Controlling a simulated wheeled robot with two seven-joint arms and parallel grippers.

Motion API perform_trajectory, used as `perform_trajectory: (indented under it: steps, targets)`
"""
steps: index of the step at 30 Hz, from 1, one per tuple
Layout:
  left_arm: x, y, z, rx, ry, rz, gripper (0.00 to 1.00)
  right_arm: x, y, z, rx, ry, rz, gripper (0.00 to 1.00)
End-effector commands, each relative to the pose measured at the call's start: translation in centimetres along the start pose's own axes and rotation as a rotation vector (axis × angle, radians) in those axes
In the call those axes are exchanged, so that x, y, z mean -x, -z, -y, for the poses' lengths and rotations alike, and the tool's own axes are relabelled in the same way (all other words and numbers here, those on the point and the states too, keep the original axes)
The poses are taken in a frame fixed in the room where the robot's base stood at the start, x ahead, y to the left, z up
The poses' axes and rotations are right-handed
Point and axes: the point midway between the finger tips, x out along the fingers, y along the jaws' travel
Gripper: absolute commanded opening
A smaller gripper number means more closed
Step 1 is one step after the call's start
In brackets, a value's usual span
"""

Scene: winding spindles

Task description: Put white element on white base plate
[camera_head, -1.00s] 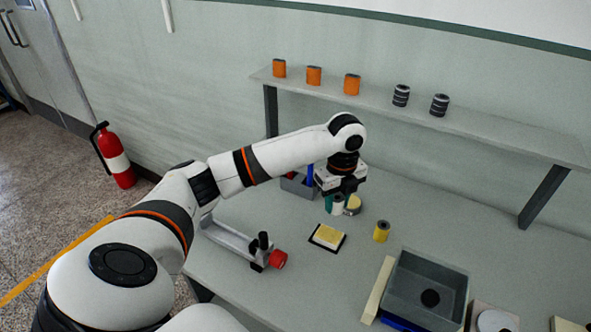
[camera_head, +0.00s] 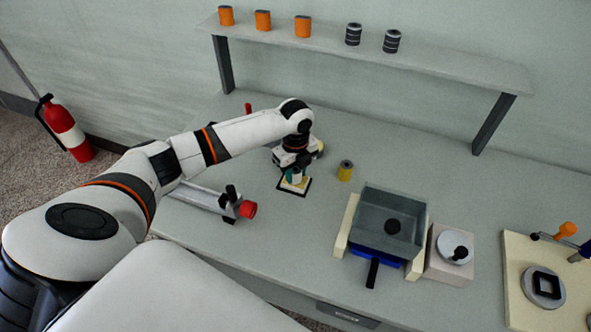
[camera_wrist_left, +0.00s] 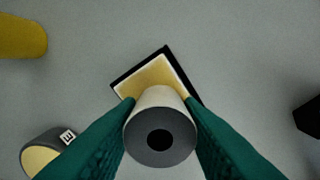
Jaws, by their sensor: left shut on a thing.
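A white element with a grey end and dark centre hole (camera_wrist_left: 160,130) is held between the green fingers of my left gripper (camera_wrist_left: 158,118). In the head view the left gripper (camera_head: 294,178) points down over a square pad in a black frame (camera_head: 283,186). In the left wrist view this pad (camera_wrist_left: 150,75) is yellowish with a pale edge, and the element overlaps its near part. I cannot tell whether they touch. A pale round plate (camera_head: 456,243) with a black knob sits on a light block at the right; I cannot tell which is the white base plate. My right gripper is not in view.
A yellow spool (camera_head: 345,171) stands right of the gripper. A grey bin (camera_head: 372,205) is farther right. A red-ended fixture (camera_head: 247,209) lies to the left. A grey spool with a yellow end (camera_wrist_left: 45,152) is near the fingers. A shelf (camera_head: 350,45) holds several spools.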

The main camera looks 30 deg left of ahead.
Motion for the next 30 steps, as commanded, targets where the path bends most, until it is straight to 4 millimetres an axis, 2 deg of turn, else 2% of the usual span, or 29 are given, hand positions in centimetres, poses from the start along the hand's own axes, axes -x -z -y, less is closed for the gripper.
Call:
perform_trajectory:
  steps: [5,6,9,10,17,21,25,30]
  targets:
    - [-0.3,0.0,0.0,0.001,0.000,0.001,0.11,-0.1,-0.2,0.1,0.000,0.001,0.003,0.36]
    - [-0.3,0.0,0.0,0.000,0.000,0.000,0.37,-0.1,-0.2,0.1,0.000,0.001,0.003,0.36]
    - [-0.3,0.0,0.0,0.000,0.000,0.001,0.53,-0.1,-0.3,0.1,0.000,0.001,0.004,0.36]
    - [-0.3,0.0,0.0,0.000,0.000,0.001,0.55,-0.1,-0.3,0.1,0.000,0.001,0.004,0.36]
    - [-0.3,0.0,0.0,0.001,0.000,0.001,0.55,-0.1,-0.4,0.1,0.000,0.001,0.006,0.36]
    - [0.4,0.0,0.0,0.001,-0.001,0.000,0.55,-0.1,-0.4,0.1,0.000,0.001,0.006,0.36]
    - [2.4,0.0,-0.1,0.000,-0.005,0.000,0.55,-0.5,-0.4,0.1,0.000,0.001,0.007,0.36]
    - [6.2,0.0,-0.1,0.000,-0.006,-0.001,0.55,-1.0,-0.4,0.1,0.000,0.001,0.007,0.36]
